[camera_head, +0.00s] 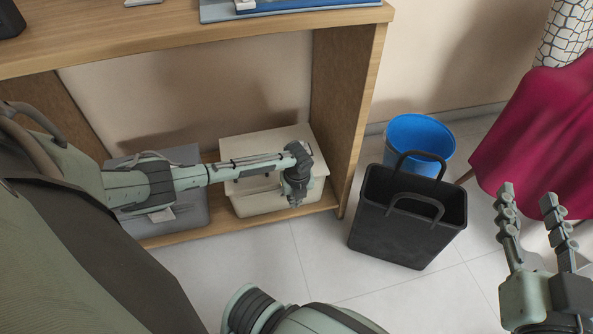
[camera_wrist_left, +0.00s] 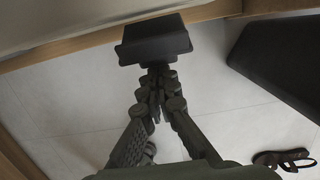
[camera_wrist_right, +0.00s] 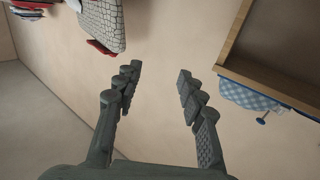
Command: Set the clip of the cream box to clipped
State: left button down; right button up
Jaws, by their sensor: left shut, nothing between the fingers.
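The cream box (camera_head: 262,142) stands on the low shelf under the wooden desk, its lid on. A dark block-like piece (camera_wrist_left: 154,38), apparently its clip, shows at the box's front edge in the left wrist view. Whether it is clipped I cannot tell. My left gripper (camera_head: 296,196) is at the box's front right side and hides part of it. In the left wrist view its fingers (camera_wrist_left: 157,78) are closed together, empty, with their tips right at the dark piece; contact is unclear. My right gripper (camera_head: 526,197) is open and empty, far to the right of the box.
A grey box (camera_head: 187,212) stands left of the cream box, partly behind my left arm. The desk's side panel (camera_head: 345,95) rises right of it. A black bag (camera_head: 395,233) and blue bin (camera_head: 420,132) stand on the floor to the right.

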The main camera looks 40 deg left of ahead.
pick_arm(q)
jog(key=shift+w+a+r+g+h+b, duration=0.55)
jog(key=shift+a+r+g+h+b, duration=0.15)
jog(key=shift+g+h+b, duration=0.3)
jog(key=shift+d, duration=0.1)
pick_arm(e)
notch_tip(320, 180, up, 7)
jog(key=s+a+t+y, duration=0.2)
jog(key=t, duration=0.1)
jog(key=shift+t, duration=0.3)
pick_arm(q)
jog(key=shift+r+p, duration=0.2)
jog(key=shift+p, duration=0.2)
pick_arm(e)
jog(key=shift+r, duration=0.25)
pick_arm(q)
jog(key=shift+r+p, duration=0.55)
jog(key=shift+r, duration=0.1)
pick_arm(e)
jog(key=shift+r, duration=0.55)
pick_arm(q)
jog(key=shift+s, duration=0.1)
